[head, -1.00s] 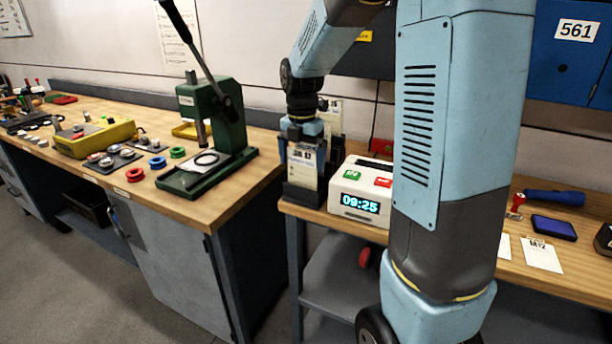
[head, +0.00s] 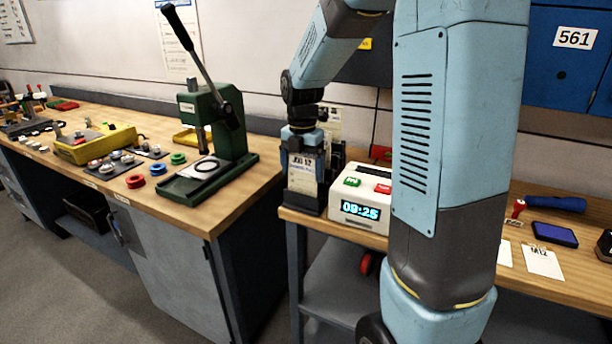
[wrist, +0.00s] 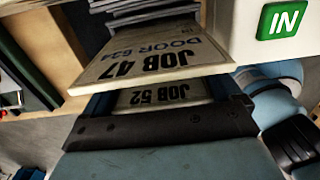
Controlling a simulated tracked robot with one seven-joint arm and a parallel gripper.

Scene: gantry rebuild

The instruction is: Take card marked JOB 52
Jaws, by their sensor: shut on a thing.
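The white card marked JOB 52 (wrist: 166,95) shows upside down in the wrist view, close to my gripper's dark finger bar. In the head view the card (head: 301,176) is upright at the front of a dark card rack (head: 304,206). My gripper (head: 302,148) comes down from above and is shut on its upper part. The far finger is mostly hidden. A card marked JOB 47, DOOR 624 (wrist: 150,62) overlaps the JOB 52 card in the wrist view, with its upper part partly covered.
A time clock (head: 358,208) with a green IN button stands right beside the rack. Several other cards (wrist: 135,10) show behind JOB 47. A green press (head: 222,130) stands on the left bench. An ink pad (head: 555,234) and a loose card (head: 541,262) lie at right.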

